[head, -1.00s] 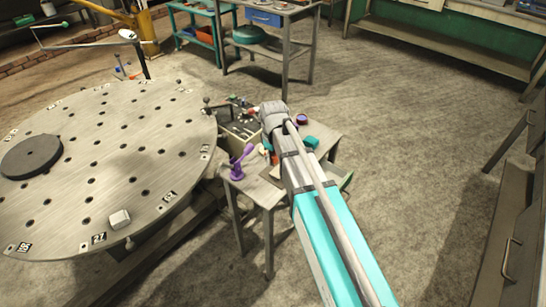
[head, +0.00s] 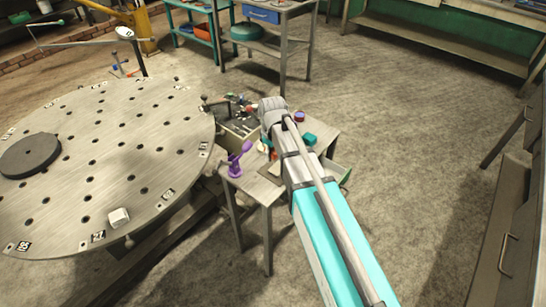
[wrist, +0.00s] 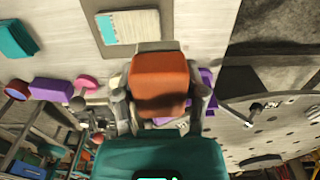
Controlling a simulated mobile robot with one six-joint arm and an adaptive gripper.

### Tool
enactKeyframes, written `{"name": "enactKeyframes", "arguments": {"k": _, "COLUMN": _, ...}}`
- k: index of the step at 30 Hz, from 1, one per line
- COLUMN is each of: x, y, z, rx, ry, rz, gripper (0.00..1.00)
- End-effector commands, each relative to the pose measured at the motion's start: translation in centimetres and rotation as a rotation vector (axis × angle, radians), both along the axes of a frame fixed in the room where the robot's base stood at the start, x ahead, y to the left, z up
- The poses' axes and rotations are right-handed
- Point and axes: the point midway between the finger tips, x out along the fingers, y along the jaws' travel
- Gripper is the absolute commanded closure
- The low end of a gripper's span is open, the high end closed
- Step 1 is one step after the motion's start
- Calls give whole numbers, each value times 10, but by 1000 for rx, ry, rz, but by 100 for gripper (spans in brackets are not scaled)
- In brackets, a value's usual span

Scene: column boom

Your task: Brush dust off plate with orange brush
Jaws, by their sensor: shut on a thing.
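An orange block-like piece, likely the orange brush (wrist: 160,84), sits between the fingers of my gripper (wrist: 160,100) in the wrist view. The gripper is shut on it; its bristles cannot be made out. In the head view my arm reaches over a small work table (head: 252,186), and the gripper end is hidden behind the arm. A large round metal plate (head: 110,200) with holes and number tags is left of the table. It also shows in the wrist view (wrist: 282,128). Dust on it cannot be made out, and the gripper is apart from it.
A purple stand (head: 236,165) is on the small table's left edge, close to the round plate. A teal item (head: 309,139) lies by my arm. A dark disc (head: 30,156) and a pale block (head: 119,217) sit on the plate. Floor at right is clear.

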Motion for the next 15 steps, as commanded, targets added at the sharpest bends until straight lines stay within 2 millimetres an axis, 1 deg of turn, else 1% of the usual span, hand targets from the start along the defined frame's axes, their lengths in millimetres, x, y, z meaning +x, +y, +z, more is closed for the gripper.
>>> {"name": "enactKeyframes", "arguments": {"k": 4, "x": 0, "y": -2, "z": -5, "rx": 0, "ry": 0, "rz": -3, "gripper": 83}}
{"name": "enactKeyframes", "arguments": {"k": 15, "x": 1, "y": -5, "z": -5, "rx": 0, "ry": 0, "rz": -7, "gripper": 83}}
